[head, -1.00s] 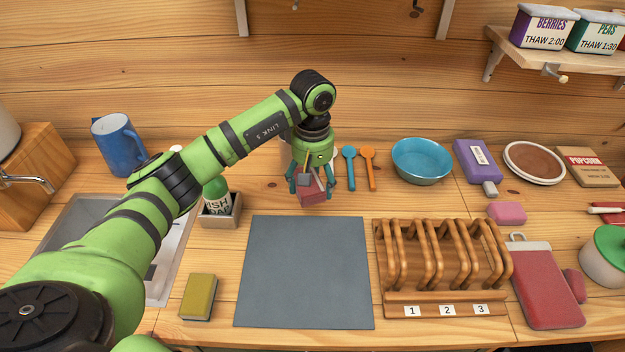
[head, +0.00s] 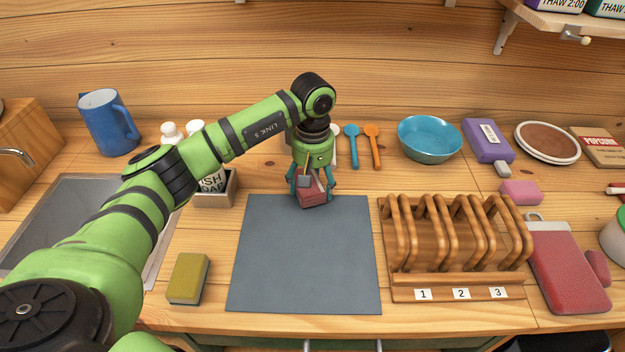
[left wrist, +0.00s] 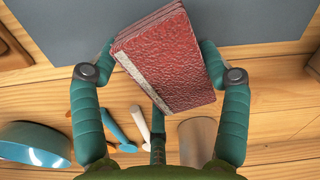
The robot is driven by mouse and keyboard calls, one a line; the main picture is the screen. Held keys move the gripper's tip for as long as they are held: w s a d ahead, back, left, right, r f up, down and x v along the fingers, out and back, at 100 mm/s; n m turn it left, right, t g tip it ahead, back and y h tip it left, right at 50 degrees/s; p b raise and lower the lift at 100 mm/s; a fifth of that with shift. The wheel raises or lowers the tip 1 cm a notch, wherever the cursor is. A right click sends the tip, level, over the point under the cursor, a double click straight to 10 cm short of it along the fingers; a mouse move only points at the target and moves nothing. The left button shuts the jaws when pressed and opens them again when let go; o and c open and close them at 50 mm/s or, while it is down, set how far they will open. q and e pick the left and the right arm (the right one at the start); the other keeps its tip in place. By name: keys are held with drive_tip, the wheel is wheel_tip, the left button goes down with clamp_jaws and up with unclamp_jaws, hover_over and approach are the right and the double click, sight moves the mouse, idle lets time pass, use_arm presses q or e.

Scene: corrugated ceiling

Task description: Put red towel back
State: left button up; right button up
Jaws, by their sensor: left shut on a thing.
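The red towel (head: 313,198) is a folded red block with a pale stripe along one side. My left gripper (head: 311,187) is shut on it, above the back edge of the grey mat (head: 305,265). In the left wrist view the towel (left wrist: 180,62) sits between the fingers of the gripper (left wrist: 163,60), a little tilted. Its height above the counter is hard to tell. My right gripper is not in view.
A wooden rack (head: 455,275) with slots numbered 1, 2, 3 stands right of the mat. A red cutting board (head: 567,265) lies beyond it. A yellow-green sponge (head: 188,278), a soap caddy (head: 228,190) and the sink (head: 62,205) are left. A blue bowl (head: 430,142) is behind.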

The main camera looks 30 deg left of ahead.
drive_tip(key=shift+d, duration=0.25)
use_arm(q)
drive_tip(key=o, duration=1.3)
wheel_tip(320, 180, up, 12)
drive_tip(key=shift+r, duration=0.1)
wheel_tip(320, 180, up, 6)
drive_tip(key=p, duration=0.4)
drive_tip(key=shift+p, duration=0.4)
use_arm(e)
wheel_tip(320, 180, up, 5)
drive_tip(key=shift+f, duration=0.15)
